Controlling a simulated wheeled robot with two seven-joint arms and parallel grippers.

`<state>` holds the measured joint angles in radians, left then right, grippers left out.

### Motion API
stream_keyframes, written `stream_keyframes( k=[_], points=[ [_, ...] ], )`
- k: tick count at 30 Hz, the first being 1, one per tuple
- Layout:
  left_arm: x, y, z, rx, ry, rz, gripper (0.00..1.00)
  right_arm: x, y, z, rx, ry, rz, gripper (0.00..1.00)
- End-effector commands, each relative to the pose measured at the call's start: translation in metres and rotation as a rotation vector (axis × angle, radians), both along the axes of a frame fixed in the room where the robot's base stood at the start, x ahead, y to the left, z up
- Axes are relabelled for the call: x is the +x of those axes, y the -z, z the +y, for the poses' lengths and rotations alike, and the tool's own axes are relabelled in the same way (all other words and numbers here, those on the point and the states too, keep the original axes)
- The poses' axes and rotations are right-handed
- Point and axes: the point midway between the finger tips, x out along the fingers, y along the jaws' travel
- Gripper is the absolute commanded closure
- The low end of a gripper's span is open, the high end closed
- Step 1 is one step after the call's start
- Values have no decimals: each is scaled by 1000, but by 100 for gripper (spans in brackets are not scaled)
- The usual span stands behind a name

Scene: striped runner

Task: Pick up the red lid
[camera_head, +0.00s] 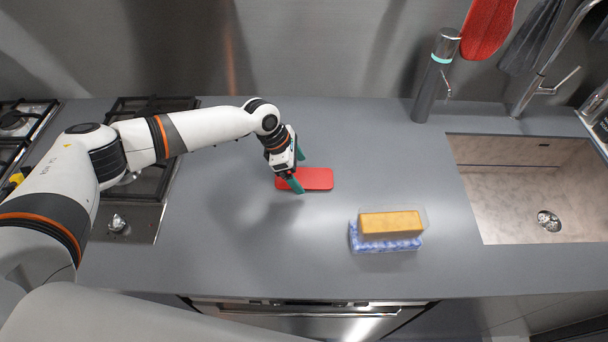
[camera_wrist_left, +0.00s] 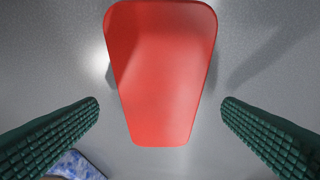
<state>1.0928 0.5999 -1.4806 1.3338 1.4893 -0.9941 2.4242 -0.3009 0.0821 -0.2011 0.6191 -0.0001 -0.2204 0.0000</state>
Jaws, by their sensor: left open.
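The red lid (camera_head: 318,179) lies flat on the grey countertop in the middle of the head view. In the left wrist view the red lid (camera_wrist_left: 160,70) fills the upper middle, tapering toward the bottom. My left gripper (camera_head: 298,174) is above the lid's left part, partly covering it. Its green ridged fingers are apart, one on each side of the lid in the left wrist view (camera_wrist_left: 160,112), with nothing between them held. I cannot tell how high the fingertips are above the counter. My right gripper is not in view.
A box with an orange-yellow block (camera_head: 391,223) on a blue-patterned base (camera_head: 385,243) stands front right of the lid. A sink (camera_head: 530,190) with a tap is at the right. A stove (camera_head: 135,185) is at the left. The grey counter (camera_head: 400,150) around the lid is clear.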

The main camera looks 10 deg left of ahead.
Motion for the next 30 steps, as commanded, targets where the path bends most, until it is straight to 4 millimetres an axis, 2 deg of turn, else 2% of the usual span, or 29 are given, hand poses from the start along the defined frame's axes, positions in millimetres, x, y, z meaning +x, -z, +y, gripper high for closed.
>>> stream_keyframes(
  k=[4, 11, 20, 27, 30],
  points=[
    [1, 13, -5, 0, -1, 0, 11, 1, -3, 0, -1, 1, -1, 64],
    [1, 14, -5, 0, 0, 0, 11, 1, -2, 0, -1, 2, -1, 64],
    [1, 14, -5, 0, 0, 0, 58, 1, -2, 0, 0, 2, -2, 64],
    [1, 13, -5, -1, 0, -1, 59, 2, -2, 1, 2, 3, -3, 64],
    [1, 6, -5, -1, 1, -1, 59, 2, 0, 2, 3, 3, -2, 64]
  ],
)
